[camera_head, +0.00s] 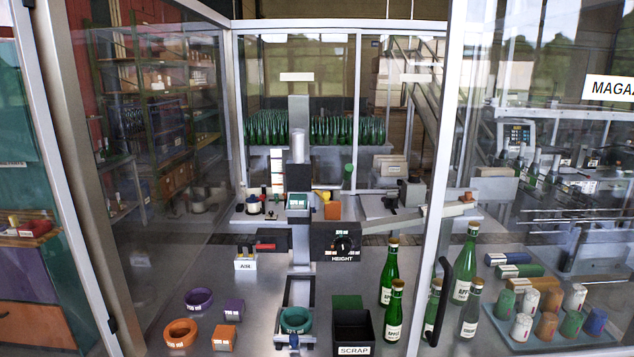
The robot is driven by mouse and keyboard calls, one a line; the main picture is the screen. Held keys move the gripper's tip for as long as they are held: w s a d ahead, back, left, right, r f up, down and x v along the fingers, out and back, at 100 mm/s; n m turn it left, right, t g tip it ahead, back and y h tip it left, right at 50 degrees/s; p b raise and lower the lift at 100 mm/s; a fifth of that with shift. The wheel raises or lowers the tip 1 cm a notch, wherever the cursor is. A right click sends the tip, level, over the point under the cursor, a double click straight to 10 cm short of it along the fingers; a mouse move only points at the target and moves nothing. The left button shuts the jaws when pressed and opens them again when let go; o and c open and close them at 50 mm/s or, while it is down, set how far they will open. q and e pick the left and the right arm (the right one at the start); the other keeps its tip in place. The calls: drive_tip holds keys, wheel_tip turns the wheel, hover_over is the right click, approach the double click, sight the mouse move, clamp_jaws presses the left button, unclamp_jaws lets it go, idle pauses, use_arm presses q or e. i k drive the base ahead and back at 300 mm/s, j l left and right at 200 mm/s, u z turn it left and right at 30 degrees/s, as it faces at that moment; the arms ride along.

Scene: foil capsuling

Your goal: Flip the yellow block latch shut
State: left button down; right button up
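A small yellow piece (322,195) shows beside the grey central column (299,130), at the level of a teal block (298,201). It may be the yellow block latch, but it is too small to tell whether it is open or shut. An orange block (332,210) sits just below and right of it. The black HEIGHT box with a dial (342,243) is lower down on the machine. Neither of my grippers shows in this view.
Glass panels and a door with a black handle (438,302) frame the station. Green bottles (390,272) stand at right, near a black SCRAP bin (353,329). Coloured rings (181,333) and blocks lie at front left. A capsule tray (537,338) is at far right.

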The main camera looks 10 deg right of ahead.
sight(325, 196)
drive_tip(key=i+u, duration=0.15)
drive_tip(key=i, duration=0.3)
drive_tip(key=i+l+u, duration=0.2)
drive_tip(key=i, duration=0.25)
